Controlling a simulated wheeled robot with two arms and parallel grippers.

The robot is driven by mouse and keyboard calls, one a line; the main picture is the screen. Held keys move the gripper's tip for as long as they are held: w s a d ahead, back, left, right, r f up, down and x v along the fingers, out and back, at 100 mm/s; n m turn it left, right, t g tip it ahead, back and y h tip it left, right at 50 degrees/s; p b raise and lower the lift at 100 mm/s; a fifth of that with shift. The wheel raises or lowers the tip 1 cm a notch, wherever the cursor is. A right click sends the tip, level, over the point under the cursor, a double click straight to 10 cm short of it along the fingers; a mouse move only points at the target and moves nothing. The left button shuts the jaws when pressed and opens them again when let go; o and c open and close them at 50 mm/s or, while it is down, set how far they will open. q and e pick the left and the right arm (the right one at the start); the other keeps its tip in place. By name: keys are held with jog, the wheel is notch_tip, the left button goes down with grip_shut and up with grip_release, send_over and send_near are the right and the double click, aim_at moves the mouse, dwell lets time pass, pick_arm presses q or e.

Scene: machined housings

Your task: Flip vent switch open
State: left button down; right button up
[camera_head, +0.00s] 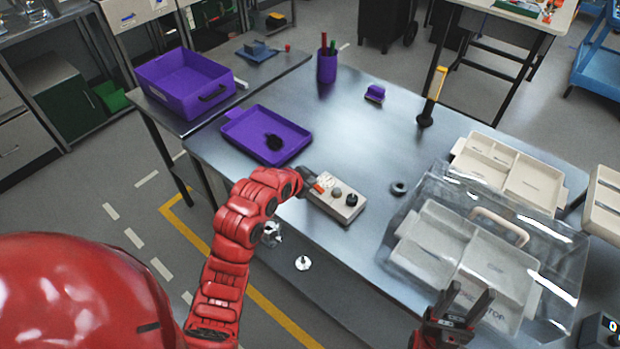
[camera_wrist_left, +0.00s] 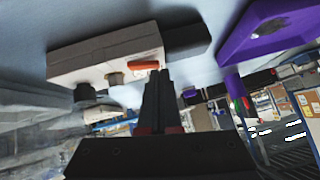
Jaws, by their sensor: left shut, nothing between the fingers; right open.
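A beige switch box (camera_head: 345,211) lies near the table's front edge. It carries an orange-red switch (camera_head: 319,188), a grey knob and a black knob (camera_head: 351,200). In the left wrist view the box (camera_wrist_left: 95,62) looks tilted, with the orange switch (camera_wrist_left: 145,66) close to the fingertips. My left gripper (camera_head: 307,179) is shut and empty at the box's left end, beside the switch. Its closed fingers also show in the left wrist view (camera_wrist_left: 159,78); I cannot tell whether they touch the switch. My right gripper (camera_head: 470,305) is open and empty at the lower right.
A clear cover (camera_head: 400,222) with a handle stands over beige trays on the right. A purple tray (camera_head: 240,128) lies left of the box, and a purple bin (camera_head: 180,92) is farther left. A black ring (camera_head: 399,188) lies right of the box. The table's middle is mostly clear.

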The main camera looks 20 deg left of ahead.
pick_arm(q)
jog(key=shift+w+a+f+n+h+b, duration=0.2)
jog(key=shift+a+f+n+h+b, duration=0.15)
jog(key=shift+f+b, duration=0.3)
jog(key=shift+s+d+r, duration=0.1)
jog(key=shift+s+r, duration=0.05)
jog(key=shift+r, duration=0.1)
jog(key=shift+d, duration=0.1)
jog(key=shift+s+d+r, duration=0.25)
jog(key=shift+d+r, duration=0.05)
jog(key=shift+d, duration=0.35)
